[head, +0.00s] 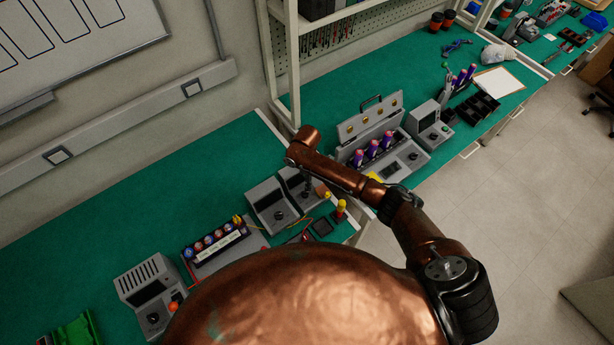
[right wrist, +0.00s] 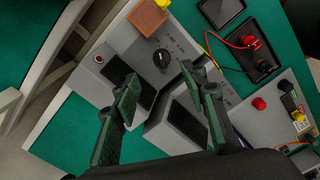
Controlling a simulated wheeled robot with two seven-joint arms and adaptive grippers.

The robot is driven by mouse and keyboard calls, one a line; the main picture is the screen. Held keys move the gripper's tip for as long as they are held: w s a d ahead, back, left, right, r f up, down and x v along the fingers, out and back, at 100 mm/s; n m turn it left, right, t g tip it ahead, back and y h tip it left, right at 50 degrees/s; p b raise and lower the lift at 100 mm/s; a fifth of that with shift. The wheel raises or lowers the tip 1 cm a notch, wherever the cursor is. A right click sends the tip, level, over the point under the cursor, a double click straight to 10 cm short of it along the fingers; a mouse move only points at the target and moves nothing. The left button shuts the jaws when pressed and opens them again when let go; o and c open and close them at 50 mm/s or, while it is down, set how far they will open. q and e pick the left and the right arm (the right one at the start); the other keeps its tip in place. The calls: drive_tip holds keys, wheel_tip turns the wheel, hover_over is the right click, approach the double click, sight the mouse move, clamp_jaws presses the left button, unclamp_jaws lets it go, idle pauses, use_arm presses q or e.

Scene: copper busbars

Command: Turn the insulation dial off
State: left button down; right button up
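In the right wrist view, a grey tester (right wrist: 118,50) has a round black dial (right wrist: 162,58) on its sloping face, with small printed labels around it too blurred to read. Which label the dial points at I cannot tell. My right gripper (right wrist: 162,74) is open, its two dark green fingers apart on either side of the dial in this view, with nothing between them. My left gripper is in neither view.
A second grey tester (head: 268,208) stands beside it. An orange block (right wrist: 147,18) sits at the tester's edge. A black tray (right wrist: 221,10), a red-leaded meter (right wrist: 262,66) and yellow-topped handles (head: 340,208) lie close by. A case with purple cylinders (head: 372,150) stands further along.

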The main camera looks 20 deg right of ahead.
wheel_tip(320, 180, up, 2)
drive_tip(key=shift+r, duration=0.25)
idle(0.5)
